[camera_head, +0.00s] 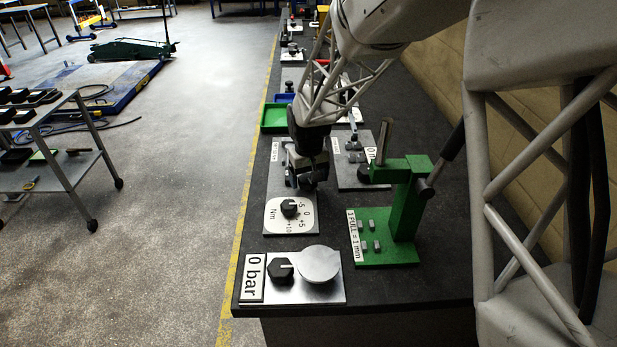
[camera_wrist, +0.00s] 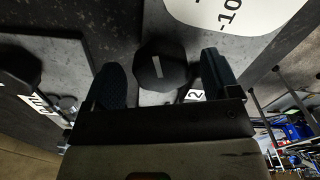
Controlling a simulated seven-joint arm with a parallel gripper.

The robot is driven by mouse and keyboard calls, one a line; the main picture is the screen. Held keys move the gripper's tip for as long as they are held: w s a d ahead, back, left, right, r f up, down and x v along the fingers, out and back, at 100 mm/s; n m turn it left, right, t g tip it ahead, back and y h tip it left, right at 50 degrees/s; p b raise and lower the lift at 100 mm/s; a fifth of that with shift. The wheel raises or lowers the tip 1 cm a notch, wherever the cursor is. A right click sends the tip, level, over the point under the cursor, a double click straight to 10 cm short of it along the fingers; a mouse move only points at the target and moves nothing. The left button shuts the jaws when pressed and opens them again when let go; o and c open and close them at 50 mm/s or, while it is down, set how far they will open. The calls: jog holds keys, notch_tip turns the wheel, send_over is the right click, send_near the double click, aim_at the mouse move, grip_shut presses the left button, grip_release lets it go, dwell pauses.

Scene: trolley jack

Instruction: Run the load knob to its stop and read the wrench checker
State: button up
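The grey plate (camera_head: 273,187) on the bench carries a white Nm dial (camera_head: 275,223) marked -5, 0, +5 and +10, with a black knob (camera_head: 289,208) on it. My gripper (camera_head: 306,180) points down over the same plate, just behind this dial. In the wrist view my gripper (camera_wrist: 161,60) is open, one finger on each side of another black faceted knob (camera_wrist: 160,73) with a white line. Gaps show between this knob and both fingers. Part of the white dial (camera_wrist: 245,12) shows beyond. My gripper hides this knob in the head view. I cannot tell how deep the fingertips reach.
In front lies a plate with a 0 bar sign (camera_head: 253,277), a black knob and a silver disc (camera_head: 319,264). A green press-like stand (camera_head: 407,215) with a lever rises close on the right. A green tray (camera_head: 274,118) sits behind.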

aim_at(306, 178)
dwell(0.3)
jog(key=shift+r, duration=3.9)
jog(key=n, duration=0.5)
jog(key=shift+w+a+f+n, duration=0.15)
jog(key=shift+a+n, duration=0.05)
jog(key=shift+n, duration=0.1)
jog(key=n, duration=0.6)
jog(key=shift+w+a+f, duration=0.1)
jog(key=shift+w+a, duration=0.05)
jog(key=shift+a, duration=0.05)
jog(key=shift+f, duration=3.9)
jog(key=shift+c, duration=0.4)
